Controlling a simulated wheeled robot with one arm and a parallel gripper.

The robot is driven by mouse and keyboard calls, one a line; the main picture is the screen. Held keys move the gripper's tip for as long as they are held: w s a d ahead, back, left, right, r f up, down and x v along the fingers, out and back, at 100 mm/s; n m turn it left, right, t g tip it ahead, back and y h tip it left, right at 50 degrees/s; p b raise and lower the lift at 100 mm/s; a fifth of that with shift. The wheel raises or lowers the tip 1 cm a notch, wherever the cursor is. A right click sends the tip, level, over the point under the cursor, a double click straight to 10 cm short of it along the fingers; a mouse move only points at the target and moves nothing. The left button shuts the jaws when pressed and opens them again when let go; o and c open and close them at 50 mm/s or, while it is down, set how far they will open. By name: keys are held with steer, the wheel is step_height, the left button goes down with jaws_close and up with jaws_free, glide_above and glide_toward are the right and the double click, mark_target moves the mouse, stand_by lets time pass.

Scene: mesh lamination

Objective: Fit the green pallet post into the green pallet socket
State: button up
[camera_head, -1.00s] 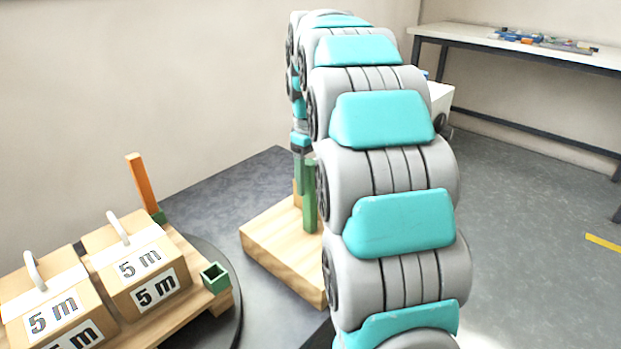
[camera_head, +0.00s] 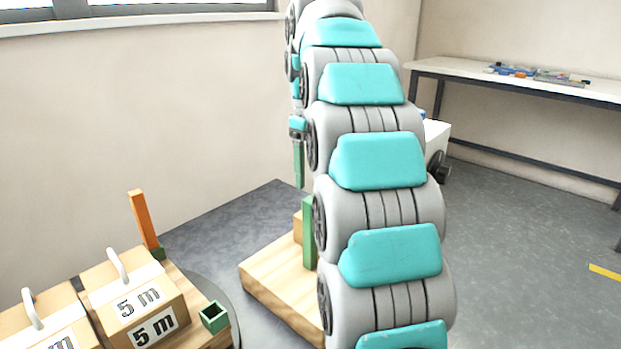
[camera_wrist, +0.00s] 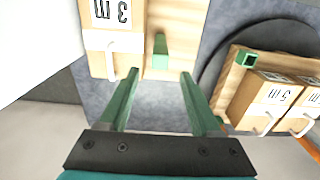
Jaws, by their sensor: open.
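The green post (camera_head: 309,232) stands upright on a light wooden board (camera_head: 268,278). In the wrist view the post (camera_wrist: 160,50) shows beyond the fingertips, in line with the gap between them. My gripper (camera_wrist: 160,74) has green fingers spread apart with nothing between them. In the head view one finger shows above and slightly left of the post, and my arm hides much of the rest. The green socket (camera_head: 214,317) is a square, open-topped sleeve at the near right corner of the pallet (camera_head: 186,277). Its opening (camera_wrist: 245,60) looks empty in the wrist view.
Boxes marked 5 m (camera_head: 137,300) with white handles stand on the pallet. An orange post (camera_head: 144,222) rises at its back corner. A box marked 3 m (camera_wrist: 113,47) stands beside the green post. A wall is behind; a table (camera_head: 530,82) is at the right.

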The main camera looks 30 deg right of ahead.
steer(key=shift+r, duration=0.45)
